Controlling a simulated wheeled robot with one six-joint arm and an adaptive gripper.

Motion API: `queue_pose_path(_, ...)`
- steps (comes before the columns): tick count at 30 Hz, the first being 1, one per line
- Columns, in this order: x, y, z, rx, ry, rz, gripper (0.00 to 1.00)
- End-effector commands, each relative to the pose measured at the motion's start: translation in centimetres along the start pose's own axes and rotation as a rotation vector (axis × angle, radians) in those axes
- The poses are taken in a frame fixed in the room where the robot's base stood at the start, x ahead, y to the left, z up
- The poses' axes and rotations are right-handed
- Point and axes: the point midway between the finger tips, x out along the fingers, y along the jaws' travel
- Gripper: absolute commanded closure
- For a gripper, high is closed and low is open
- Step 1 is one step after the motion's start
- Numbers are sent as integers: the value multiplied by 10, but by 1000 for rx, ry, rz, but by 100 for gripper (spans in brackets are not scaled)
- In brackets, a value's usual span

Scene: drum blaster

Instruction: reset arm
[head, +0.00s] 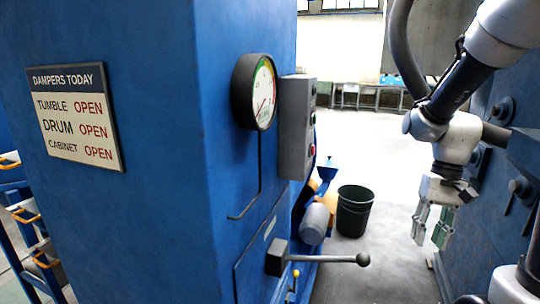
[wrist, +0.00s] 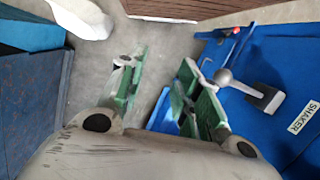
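My gripper (head: 431,232) hangs pointing down at the right of the head view, below my raised arm. Its two green and grey fingers are apart with nothing between them. The wrist view also shows my gripper (wrist: 165,62) open over bare grey floor. A lever with a grey ball end (wrist: 223,77) lies to the right of the fingers in the wrist view, on a blue panel labelled SHAKER (wrist: 304,117).
A large blue machine (head: 170,220) fills the left, with a damper sign (head: 75,116), a gauge (head: 262,95), a grey control box (head: 297,130) and a ball-ended lever (head: 330,258). A dark bin (head: 354,210) stands on the floor. Blue panels (head: 490,225) stand close at right.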

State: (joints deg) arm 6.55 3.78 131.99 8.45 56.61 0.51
Motion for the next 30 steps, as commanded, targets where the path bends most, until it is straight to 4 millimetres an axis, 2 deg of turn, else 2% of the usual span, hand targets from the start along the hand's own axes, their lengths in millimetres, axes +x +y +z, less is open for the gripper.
queue_pose_path(1,-14,3,16,-35,52,22,66)
queue_pose_path(3,-29,7,35,-77,116,52,66)
queue_pose_path(9,-61,15,86,-166,311,107,66)
queue_pose_path(12,-74,14,103,-192,408,105,66)
queue_pose_path(19,-103,6,120,-227,569,85,66)
queue_pose_path(30,-106,4,121,-237,583,82,66)
